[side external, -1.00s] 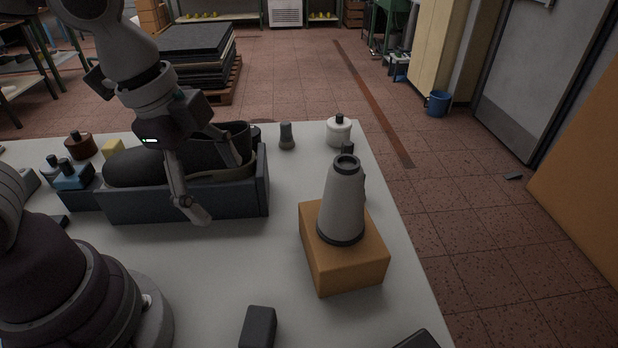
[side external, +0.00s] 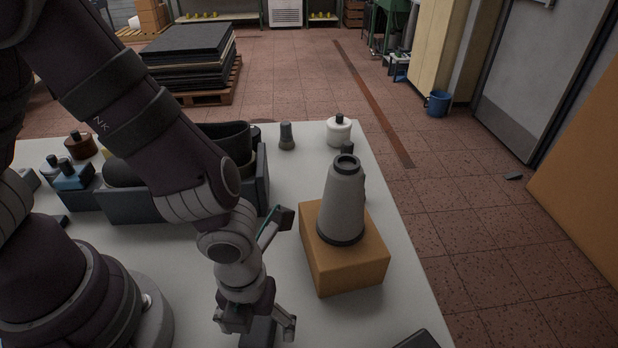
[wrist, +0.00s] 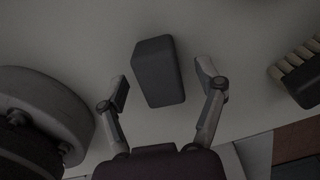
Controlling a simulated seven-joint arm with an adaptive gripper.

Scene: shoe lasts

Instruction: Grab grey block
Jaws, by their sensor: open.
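The grey block (wrist: 158,72) is a dark, rounded-edge block lying on the white table. In the wrist view it sits between and slightly beyond my gripper's two fingers, with a gap on each side. In the side external view the block (side external: 258,334) is at the bottom edge, partly hidden by my gripper. My gripper (wrist: 163,86) is open and empty, pointing down over the block.
An orange box (side external: 345,262) with a grey cone-shaped spool (side external: 343,205) on it stands right of my gripper. A brush (wrist: 300,72) lies right of the block. A dark blue bin (side external: 135,205) stands behind my arm. Bare table surrounds the block.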

